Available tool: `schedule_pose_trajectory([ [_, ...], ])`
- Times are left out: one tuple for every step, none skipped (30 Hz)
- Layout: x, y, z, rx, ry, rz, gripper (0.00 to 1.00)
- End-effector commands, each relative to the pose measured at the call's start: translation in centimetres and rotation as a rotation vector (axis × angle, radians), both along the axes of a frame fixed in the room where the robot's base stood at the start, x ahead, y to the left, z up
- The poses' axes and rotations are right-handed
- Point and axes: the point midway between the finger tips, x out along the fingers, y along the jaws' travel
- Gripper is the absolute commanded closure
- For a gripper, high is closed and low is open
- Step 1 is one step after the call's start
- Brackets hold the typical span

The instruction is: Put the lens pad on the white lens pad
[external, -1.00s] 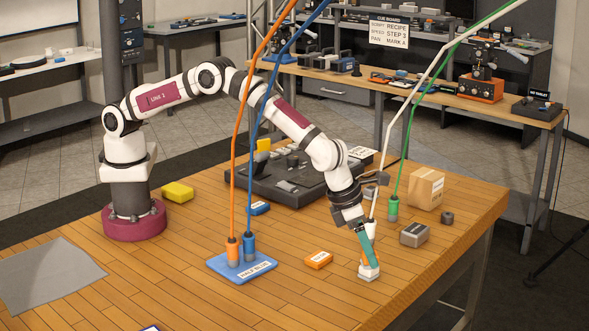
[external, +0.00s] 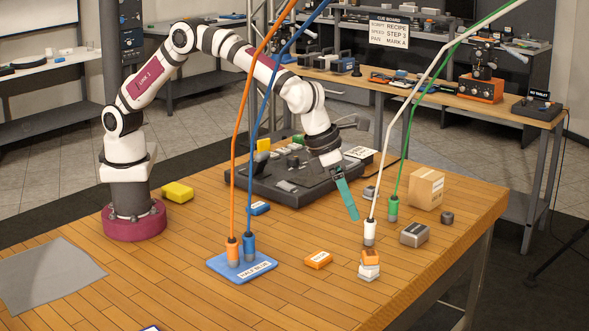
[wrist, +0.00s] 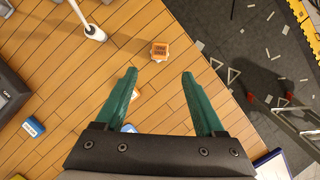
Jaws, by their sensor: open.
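A small orange pad (external: 370,257) sits on a white pad (external: 369,271) near the table's front right, forming a small stack; I cannot read its label. The orange top also shows in the wrist view (wrist: 160,51), beyond my fingertips. My gripper (external: 352,214) is open and empty, raised above the table, up and to the left of the stack. Its two teal fingers are spread wide in the wrist view (wrist: 159,75), with only table between them. Another orange pad (external: 318,260) with a white label lies flat left of the stack.
A white plug (external: 370,236) with its cable stands close behind the stack; a green plug (external: 393,208) is farther back. A grey box (external: 414,234) and a cardboard box (external: 426,188) stand right. Orange and blue plugs stand on a blue plate (external: 225,268).

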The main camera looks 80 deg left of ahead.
Motion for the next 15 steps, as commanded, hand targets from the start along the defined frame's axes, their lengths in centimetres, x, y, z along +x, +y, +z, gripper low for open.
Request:
schedule_pose_trajectory([
  [0.0,0.0,0.0,0.0,0.0,0.0,0.29],
  [-0.1,0.2,0.1,-0.002,0.001,0.008,0.29],
  [-0.2,0.8,0.6,-0.011,0.004,0.042,0.29],
  [-0.5,1.8,1.2,-0.024,0.008,0.095,0.29],
  [-1.0,3.4,2.1,-0.043,0.016,0.176,0.29],
  [-2.1,6.1,3.6,-0.08,0.029,0.326,0.29],
  [-3.5,8.7,4.9,-0.111,0.04,0.468,0.29],
  [-5.2,11.5,6.2,-0.147,0.05,0.631,0.29],
  [-8.1,15.2,7.6,-0.196,0.061,0.869,0.29],
  [-10.7,18.0,8.5,-0.23,0.065,1.053,0.29],
  [-13.4,20.4,9.1,-0.265,0.065,1.236,0.29],
  [-17.3,23.2,9.5,-0.305,0.06,1.479,0.29],
  [-20.2,25.0,9.6,-0.331,0.052,1.653,0.29],
  [-23.0,26.4,9.4,-0.355,0.041,1.817,0.29],
  [-26.5,27.9,9.0,-0.381,0.023,2.017,0.29],
])
